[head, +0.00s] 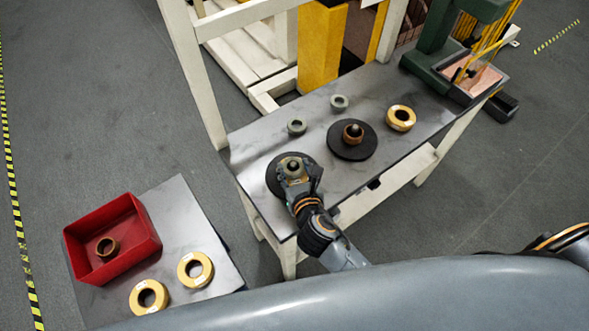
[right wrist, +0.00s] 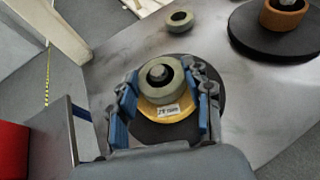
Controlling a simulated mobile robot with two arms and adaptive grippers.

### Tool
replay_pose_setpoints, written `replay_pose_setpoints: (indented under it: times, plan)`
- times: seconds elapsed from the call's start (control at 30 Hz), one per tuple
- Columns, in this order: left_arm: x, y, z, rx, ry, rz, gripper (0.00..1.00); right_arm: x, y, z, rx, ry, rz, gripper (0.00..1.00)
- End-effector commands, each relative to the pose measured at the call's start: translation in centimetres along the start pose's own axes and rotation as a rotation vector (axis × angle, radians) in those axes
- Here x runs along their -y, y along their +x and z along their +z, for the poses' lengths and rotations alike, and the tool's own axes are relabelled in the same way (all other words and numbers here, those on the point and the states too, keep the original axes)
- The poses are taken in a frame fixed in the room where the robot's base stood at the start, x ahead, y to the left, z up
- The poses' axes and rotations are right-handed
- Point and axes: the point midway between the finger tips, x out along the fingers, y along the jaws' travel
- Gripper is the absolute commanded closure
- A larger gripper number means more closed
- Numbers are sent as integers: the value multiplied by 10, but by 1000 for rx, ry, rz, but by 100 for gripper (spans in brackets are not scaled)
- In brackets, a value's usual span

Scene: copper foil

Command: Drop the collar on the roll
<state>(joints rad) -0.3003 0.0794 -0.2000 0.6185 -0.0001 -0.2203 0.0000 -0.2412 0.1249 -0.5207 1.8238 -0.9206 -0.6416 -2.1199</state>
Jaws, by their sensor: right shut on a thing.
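My right gripper (head: 293,175) is over the near black disc (head: 276,187) on the long bench. It is shut on a grey collar (right wrist: 161,80), which also shows in the head view (head: 290,163). In the right wrist view the blue finger pads are on either side of the collar. A spindle tip (right wrist: 157,72) shows in the collar's hole. The yellow roll (right wrist: 168,112), with a white "19 mm" label, lies on the disc under the collar. I cannot tell whether the collar touches the roll. My left gripper is out of view.
A second black disc (head: 352,152) holds a brown roll (head: 353,133). Two loose grey collars (head: 297,126) (head: 339,102) and a yellow roll (head: 400,118) lie nearby. A green machine (head: 433,55) stands at the far end. A red bin (head: 130,262) and two yellow rolls (head: 195,269) (head: 149,297) occupy the side table.

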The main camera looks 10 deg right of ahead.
Motion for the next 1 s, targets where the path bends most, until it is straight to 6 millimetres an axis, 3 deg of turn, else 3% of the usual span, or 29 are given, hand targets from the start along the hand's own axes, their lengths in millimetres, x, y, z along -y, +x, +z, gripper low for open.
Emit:
replay_pose_setpoints:
  times: [0.13,0.17,0.27,0.67,0.77,1.0]
  plan:
    - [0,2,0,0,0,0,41,0,2,-4,1,0,1,91]
    - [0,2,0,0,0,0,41,0,2,-4,0,0,0,46]
    - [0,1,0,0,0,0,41,0,2,-4,0,0,0,27]
    - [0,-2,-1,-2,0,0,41,0,-1,2,0,0,0,27]
    - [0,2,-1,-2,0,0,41,0,-15,-2,-2,-1,1,27]
    - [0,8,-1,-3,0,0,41,0,-67,-2,-2,0,1,27]
